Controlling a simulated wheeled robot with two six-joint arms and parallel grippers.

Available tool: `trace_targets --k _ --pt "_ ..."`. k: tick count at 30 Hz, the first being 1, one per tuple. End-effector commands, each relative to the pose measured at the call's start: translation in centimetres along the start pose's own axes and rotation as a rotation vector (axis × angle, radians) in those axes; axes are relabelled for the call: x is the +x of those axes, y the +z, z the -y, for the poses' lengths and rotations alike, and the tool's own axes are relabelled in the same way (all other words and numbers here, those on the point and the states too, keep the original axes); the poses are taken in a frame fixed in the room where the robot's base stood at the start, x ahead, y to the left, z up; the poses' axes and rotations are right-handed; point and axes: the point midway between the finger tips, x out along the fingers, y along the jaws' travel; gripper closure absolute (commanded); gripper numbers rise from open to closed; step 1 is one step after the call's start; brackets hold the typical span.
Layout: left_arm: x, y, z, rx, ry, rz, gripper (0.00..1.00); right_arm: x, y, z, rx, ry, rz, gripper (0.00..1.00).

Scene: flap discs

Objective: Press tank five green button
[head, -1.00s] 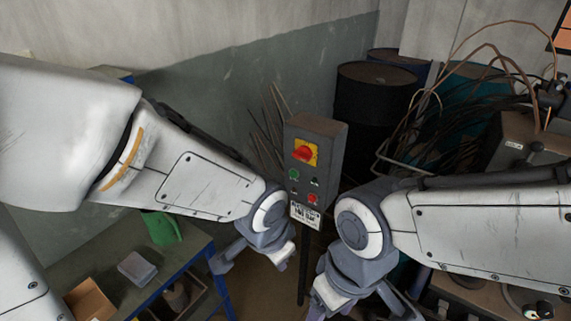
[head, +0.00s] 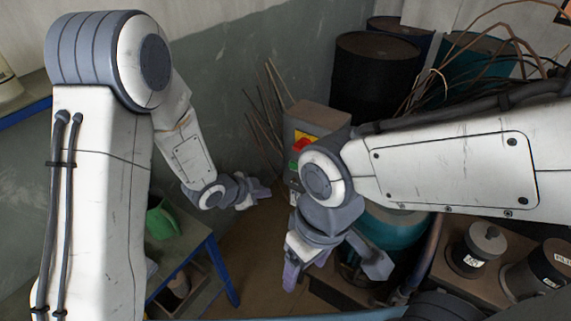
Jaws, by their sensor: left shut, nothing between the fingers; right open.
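A grey control box (head: 318,117) stands on a post near the back wall in the head view. Its face carries a red rotary switch (head: 301,145) on a yellow plate, with a small green button (head: 293,168) below it. My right arm covers the right and lower part of the face, so any tank number cannot be read. My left gripper (head: 251,193) is shut and empty, to the left of the box and lower in the picture. My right gripper (head: 334,272) is open and empty, pointing down below the box in the picture.
Dark barrels (head: 376,75) and teal drums stand behind the box, with loose wires (head: 500,45) at upper right. A blue-framed bench (head: 205,240) with a green can (head: 162,219) is at lower left. Grey cylindrical parts (head: 478,250) sit at lower right. Thin rods lean left of the box.

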Motion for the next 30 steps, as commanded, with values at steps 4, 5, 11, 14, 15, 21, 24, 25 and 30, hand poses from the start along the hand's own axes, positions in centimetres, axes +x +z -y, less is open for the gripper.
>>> trace_targets --k 4,5,11,14,15,21,24,25,30 --pt "0.4 -0.7 -0.2 0.009 0.006 -0.006 1.0 0.0 0.0 0.0 0.0 0.0 0.0 0.28" --pt "0.5 -0.8 -0.2 0.01 0.007 -0.006 1.0 0.0 0.0 0.0 0.0 0.0 0.0 0.28" --pt "1.4 -1.6 0.5 0.011 0.008 -0.006 1.0 -0.5 0.0 0.0 0.0 0.0 0.0 0.28" --pt "2.2 -2.3 1.2 0.011 0.007 -0.006 1.0 -0.8 0.0 0.1 0.0 0.0 0.0 0.28" --pt "2.6 -2.6 1.5 0.011 0.007 -0.005 1.0 -1.0 -0.1 0.1 0.0 0.0 0.0 0.28" --pt "4.6 -4.0 2.9 0.009 0.006 -0.005 1.0 -1.8 -0.1 0.1 0.0 0.0 0.0 0.28" --pt "5.3 -4.5 3.5 0.008 0.006 -0.003 1.0 -2.1 -0.1 0.1 0.0 0.0 0.0 0.28" --pt "5.5 -4.6 3.7 0.007 0.006 -0.003 1.0 -2.2 -0.1 0.2 0.0 0.0 0.0 0.28" --pt "6.3 -5.0 4.1 0.008 0.005 -0.003 1.0 -2.4 -0.1 0.2 0.0 0.0 0.0 0.28"
